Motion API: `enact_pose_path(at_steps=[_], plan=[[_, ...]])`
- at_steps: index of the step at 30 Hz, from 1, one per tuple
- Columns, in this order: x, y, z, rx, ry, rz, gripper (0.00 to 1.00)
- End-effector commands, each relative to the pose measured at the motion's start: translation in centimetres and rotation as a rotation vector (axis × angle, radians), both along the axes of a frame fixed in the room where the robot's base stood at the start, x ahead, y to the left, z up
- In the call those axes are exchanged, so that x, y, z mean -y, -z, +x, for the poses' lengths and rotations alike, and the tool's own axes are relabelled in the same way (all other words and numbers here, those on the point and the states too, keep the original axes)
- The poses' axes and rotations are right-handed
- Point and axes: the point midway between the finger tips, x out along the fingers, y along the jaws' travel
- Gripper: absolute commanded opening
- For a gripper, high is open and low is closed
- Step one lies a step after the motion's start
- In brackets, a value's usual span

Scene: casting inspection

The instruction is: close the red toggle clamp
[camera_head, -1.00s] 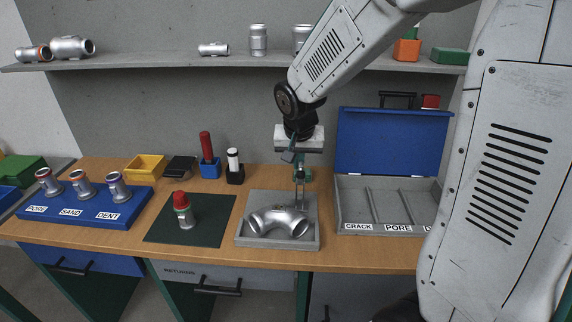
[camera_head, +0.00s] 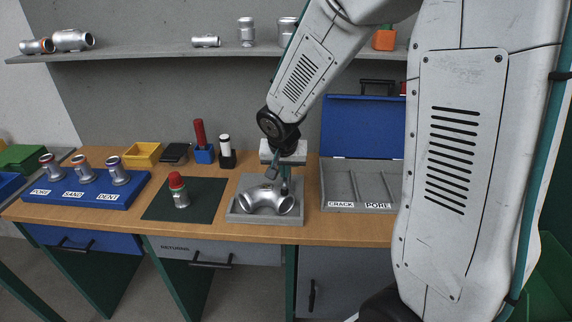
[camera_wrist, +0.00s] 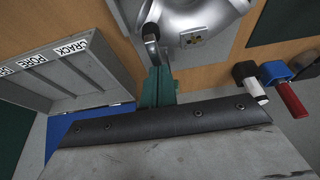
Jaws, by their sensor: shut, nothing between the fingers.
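The silver pipe elbow (camera_head: 267,200) lies on a grey fixture plate (camera_head: 240,217) at the middle of the bench. My gripper (camera_head: 284,187) is shut and empty, pointing down at the right rear part of the elbow. I cannot make out a red toggle clamp in either view. My gripper and wrist cover the rear of the fixture, where part of it may be hidden.
A red-handled tool stands in a blue holder (camera_head: 204,155), with a black holder (camera_head: 227,161) next to it. A red-capped part (camera_head: 179,190) stands on a dark mat (camera_head: 210,200). A blue-lidded case (camera_head: 362,127) is open at right, partly behind my arm. A shelf (camera_head: 150,52) runs above.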

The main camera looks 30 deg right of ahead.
Motion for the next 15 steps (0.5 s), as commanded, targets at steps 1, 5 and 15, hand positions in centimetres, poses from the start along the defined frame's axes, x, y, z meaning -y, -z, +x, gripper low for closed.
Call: enact_pose_path(at_steps=[1, 5, 15], plan=[[-0.1, 0.4, 0.0, -0.003, -0.001, 0.000, 0.00], [-0.4, 0.9, 0.2, -0.002, -0.004, 0.000, 0.00], [-1.1, 1.9, 0.1, -0.012, -0.009, 0.001, 0.00]])
